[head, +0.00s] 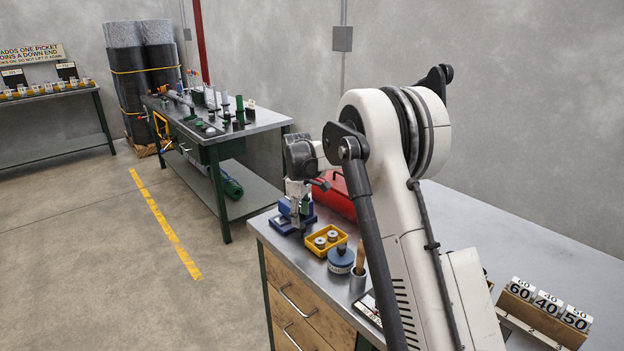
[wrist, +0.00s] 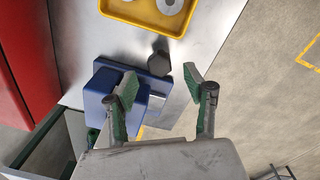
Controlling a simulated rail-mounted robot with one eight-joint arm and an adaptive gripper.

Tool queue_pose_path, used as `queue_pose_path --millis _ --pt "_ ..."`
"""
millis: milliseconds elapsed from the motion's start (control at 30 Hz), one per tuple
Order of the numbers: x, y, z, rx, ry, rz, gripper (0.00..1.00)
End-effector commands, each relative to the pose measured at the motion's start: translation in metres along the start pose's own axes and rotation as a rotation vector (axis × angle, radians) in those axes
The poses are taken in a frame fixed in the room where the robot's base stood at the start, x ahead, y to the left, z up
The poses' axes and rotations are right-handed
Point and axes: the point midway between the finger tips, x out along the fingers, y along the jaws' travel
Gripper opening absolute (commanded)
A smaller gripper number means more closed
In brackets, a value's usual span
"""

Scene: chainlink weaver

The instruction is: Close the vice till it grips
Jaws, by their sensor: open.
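How wide the vice's jaws stand cannot be told. My gripper (head: 296,212) points down over the vice, and in the wrist view its two green-padded fingers (wrist: 162,80) are spread apart with nothing held between them. The fingers hide part of the vice, and contact cannot be told.
A yellow tray (head: 311,248) with metal rings sits close beside the vice. A red toolbox (head: 335,196) stands behind it. A blue-grey round tin (head: 341,260) and a cup with a wooden handle (head: 358,281) stand nearer. Flip number cards (head: 547,305) are at right.

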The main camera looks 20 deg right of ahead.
Motion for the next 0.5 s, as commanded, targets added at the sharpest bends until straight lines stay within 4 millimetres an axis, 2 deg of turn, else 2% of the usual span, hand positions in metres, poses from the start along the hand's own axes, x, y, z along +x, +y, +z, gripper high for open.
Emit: queue_pose_path --millis 500 --pt "-0.090 0.000 0.000 0.002 0.000 0.000 0.47"
